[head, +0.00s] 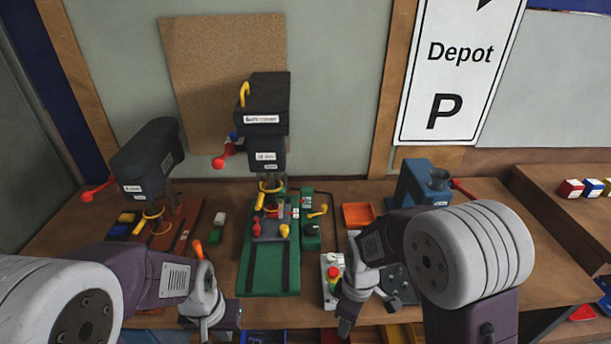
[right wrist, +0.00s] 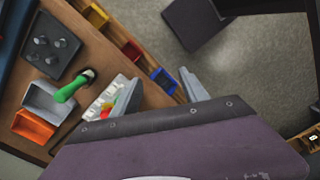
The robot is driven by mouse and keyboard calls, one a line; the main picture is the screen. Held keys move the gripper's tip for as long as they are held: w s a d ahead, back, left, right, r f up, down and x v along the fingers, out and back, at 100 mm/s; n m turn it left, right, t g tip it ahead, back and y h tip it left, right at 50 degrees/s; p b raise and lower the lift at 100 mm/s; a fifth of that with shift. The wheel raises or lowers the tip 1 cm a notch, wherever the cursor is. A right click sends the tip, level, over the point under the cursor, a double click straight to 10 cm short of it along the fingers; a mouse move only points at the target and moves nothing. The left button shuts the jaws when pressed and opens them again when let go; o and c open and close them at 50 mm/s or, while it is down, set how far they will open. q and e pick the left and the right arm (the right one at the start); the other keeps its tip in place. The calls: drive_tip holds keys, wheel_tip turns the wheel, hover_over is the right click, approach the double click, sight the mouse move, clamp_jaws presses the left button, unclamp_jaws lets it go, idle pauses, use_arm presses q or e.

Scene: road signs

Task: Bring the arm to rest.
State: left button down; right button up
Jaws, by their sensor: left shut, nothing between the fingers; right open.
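My left arm comes in from the left in the head view. Its gripper (head: 207,306) points down over the front edge of the workbench, shut and empty. My right arm comes in from the right, with its gripper (head: 368,308) pointing down at the front of the bench, near the control box (head: 328,290) with red and green buttons. In the right wrist view the two grey fingers of the right gripper (right wrist: 160,93) stand wide apart with nothing between them. One of them partly covers the control box (right wrist: 100,103).
The workbench (head: 340,190) carries a green-based drill press (head: 262,105), a smaller dark press (head: 148,160), a blue machine (head: 418,182) and an orange tray (head: 358,215). Coloured bins line the front edge. Grey floor (right wrist: 230,65) lies open beyond the bench.

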drive_tip(key=s+d+f+m+b, duration=0.1)
drive_tip(key=s+d+m+b, duration=0.1)
drive_tip(key=m, duration=0.4)
drive_tip(key=s+d+f+m+t+b, duration=0.1)
drive_tip(key=s+d+m+b, duration=0.1)
drive_tip(key=d+m, duration=0.3)
drive_tip(key=shift+s+d+f+m+b, duration=0.25)
drive_tip(key=shift+m+b, duration=0.1)
drive_tip(key=shift+m, duration=0.55)
